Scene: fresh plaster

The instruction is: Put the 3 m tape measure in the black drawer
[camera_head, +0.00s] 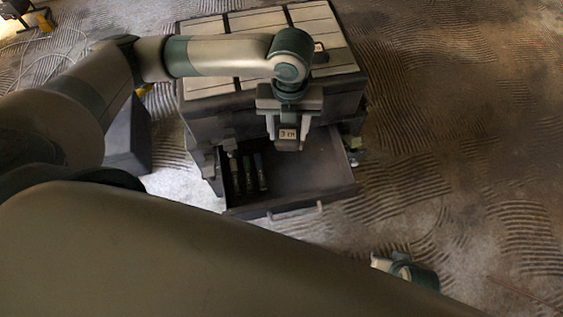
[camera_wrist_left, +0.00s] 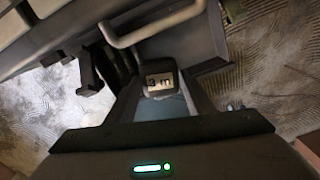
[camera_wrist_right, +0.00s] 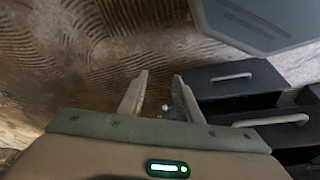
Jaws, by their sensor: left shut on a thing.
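The 3 m tape measure (camera_head: 288,145) is a small dark block with a pale "3 m" label. My left gripper (camera_head: 288,131) is shut on it and holds it above the open black drawer (camera_head: 330,183), with the label facing the head camera. In the left wrist view the tape measure (camera_wrist_left: 159,95) sits between the fingers, label showing. The drawer is pulled out at the front of the dark cabinet, and its right part looks bare. My right gripper (camera_wrist_right: 161,92) is open in the right wrist view, with its fingers spread away from the drawers.
Several dark upright items (camera_head: 249,173) stand in the drawer's left part. The drawer's front handle (camera_head: 296,211) faces the head camera. The cabinet top (camera_head: 327,30) has pale panels and a dark handle. A dark box (camera_head: 127,137) stands to the left. Ridged floor on the right is mostly clear.

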